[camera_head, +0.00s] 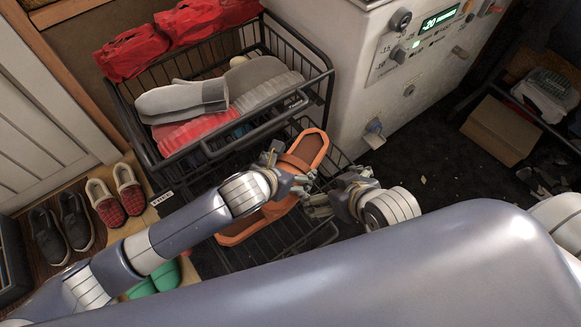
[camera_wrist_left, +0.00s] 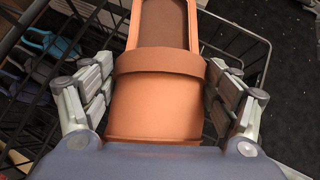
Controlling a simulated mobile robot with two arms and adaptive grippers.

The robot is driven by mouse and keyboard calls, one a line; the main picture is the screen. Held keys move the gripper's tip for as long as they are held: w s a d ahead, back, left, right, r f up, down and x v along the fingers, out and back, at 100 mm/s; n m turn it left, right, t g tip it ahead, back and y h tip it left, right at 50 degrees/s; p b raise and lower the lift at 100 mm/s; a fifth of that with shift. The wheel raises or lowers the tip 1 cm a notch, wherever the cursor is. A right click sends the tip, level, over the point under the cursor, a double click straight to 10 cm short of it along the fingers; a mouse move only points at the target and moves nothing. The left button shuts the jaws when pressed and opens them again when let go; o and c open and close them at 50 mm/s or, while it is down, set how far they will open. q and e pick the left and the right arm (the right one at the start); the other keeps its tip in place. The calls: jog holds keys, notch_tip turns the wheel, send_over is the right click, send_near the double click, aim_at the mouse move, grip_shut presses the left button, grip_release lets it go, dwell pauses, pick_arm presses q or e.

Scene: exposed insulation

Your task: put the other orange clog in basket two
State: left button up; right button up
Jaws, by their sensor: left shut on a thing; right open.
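An orange clog (camera_head: 308,149) is held by my left gripper (camera_head: 290,174), above the lower wire basket (camera_head: 285,243). In the left wrist view this clog (camera_wrist_left: 158,100) lies lengthwise between the two fingers, which are shut on its sides near the strap. Another orange piece, apparently the other clog (camera_head: 240,229), shows low in or over the lower basket, partly hidden by my left arm. My right gripper (camera_head: 318,200) is open and empty, just right of the held clog. I cannot read which basket is number two.
The upper wire basket (camera_head: 325,78) holds grey mittens (camera_head: 183,99) and red items. A white control cabinet (camera_head: 375,85) stands at the right. Plaid shoes (camera_head: 118,194), dark shoes (camera_head: 62,230) and green clogs (camera_head: 155,280) sit at the left. A cardboard box (camera_head: 501,131) is far right.

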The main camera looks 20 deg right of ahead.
pick_arm(q)
jog(key=o, duration=1.1)
jog(key=shift+v, duration=4.05)
